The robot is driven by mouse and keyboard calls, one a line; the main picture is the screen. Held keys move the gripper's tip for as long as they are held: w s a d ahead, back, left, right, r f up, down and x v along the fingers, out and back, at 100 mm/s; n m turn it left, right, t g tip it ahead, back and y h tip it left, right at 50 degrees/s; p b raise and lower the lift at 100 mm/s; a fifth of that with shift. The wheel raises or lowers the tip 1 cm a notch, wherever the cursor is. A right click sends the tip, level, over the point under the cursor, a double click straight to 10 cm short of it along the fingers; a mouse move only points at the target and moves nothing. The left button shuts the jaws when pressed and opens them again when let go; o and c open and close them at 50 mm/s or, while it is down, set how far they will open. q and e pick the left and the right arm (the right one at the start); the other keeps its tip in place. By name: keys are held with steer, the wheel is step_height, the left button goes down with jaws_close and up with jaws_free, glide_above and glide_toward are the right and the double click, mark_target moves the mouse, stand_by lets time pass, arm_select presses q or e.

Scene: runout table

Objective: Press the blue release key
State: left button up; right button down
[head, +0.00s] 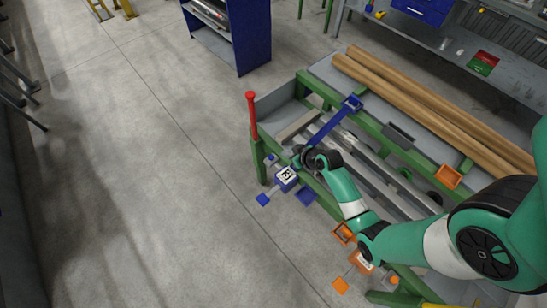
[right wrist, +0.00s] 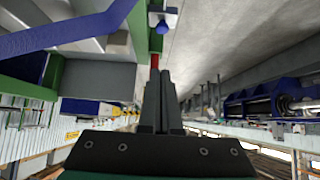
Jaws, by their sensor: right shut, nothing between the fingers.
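A blue box with a white marked face (head: 287,177) is on the green table's near left corner. A flat blue square key (head: 263,200) sticks out beside it, low and to its left. A small blue round knob (head: 270,157) is on its upper side; I cannot tell which part is the release key. My right gripper (head: 297,163) is shut and empty, close above the box; I cannot tell whether it touches. In the right wrist view, its closed fingers (right wrist: 161,100) point away, and a blue knob (right wrist: 161,28) shows above them, apart from the tips. My left gripper is not in view.
A red post (head: 251,115) stands at the table's left corner. A blue bar (head: 333,125) crosses the table's metal rails, and a blue tray (head: 306,196) hangs at its edge. A similar orange box (head: 362,262) is farther right. Open floor lies left.

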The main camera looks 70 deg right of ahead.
steer(key=shift+w+f, duration=0.1)
steer(key=b, duration=0.8)
glide_above(271, 157)
steer(key=s, duration=0.1)
steer(key=f, duration=0.7)
steer(key=shift+s+a+f, duration=0.2)
steer(key=shift+f, duration=0.15)
step_height(271, 157, down, 2)
steer(key=shift+s+f+b, duration=0.15)
steer(key=shift+f+b, duration=0.1)
steer(key=shift+b, duration=0.2)
steer(key=shift+f, duration=0.3)
steer(key=shift+f, duration=0.15)
